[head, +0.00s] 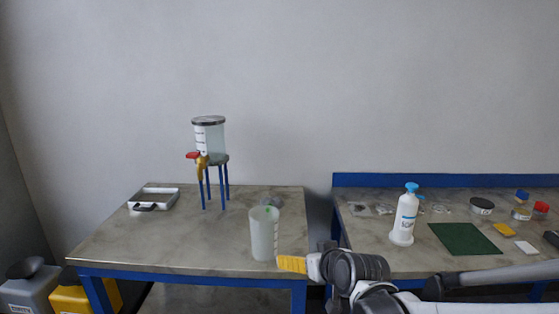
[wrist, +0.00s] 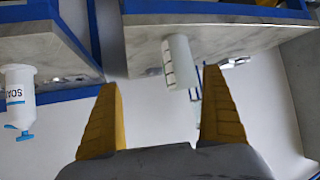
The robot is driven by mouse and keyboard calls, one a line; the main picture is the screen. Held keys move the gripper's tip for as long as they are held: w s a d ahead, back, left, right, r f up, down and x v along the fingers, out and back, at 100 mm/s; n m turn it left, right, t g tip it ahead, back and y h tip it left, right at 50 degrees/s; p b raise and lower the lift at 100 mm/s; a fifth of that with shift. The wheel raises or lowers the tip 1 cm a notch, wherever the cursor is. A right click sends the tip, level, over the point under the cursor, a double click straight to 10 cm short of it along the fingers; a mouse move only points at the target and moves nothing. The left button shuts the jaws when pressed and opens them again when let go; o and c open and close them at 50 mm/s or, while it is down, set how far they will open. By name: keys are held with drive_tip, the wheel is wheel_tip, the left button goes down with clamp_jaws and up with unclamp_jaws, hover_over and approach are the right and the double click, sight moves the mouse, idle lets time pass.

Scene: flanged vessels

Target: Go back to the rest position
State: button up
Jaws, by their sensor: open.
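My gripper (head: 291,264) shows at the lower middle of the head view, at the front right corner of the left table. Its yellow fingers point left, to the right of a translucent graduated beaker (head: 264,236) and apart from it. In the wrist view my gripper (wrist: 160,80) has its two yellow fingers spread wide with nothing between their pads. The beaker also shows in the wrist view (wrist: 178,62), upside down and beyond the fingertips. It stands upright near the table's front edge.
The left table (head: 150,235) holds a clear tapped vessel (head: 210,140) on a blue-legged stand and a white tray (head: 154,198). A gap parts it from the right table (head: 365,235), with a soap bottle (head: 404,220), green mat (head: 464,238) and small containers. Canisters (head: 30,288) stand lower left.

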drive_tip(key=s+d+m+g+h, duration=0.1)
drive_tip(key=s+d, duration=0.5)
drive_tip(key=s, duration=0.6)
drive_tip(key=s+d+m+g+h, duration=0.2)
drive_tip(key=s+d, duration=0.4)
drive_tip(key=s, duration=0.6)
drive_tip(key=shift+s+d+g+h, duration=0.15)
drive_tip(key=shift+s+g+h, duration=0.15)
drive_tip(key=shift+g, duration=0.2)
drive_tip(key=shift+w, duration=0.1)
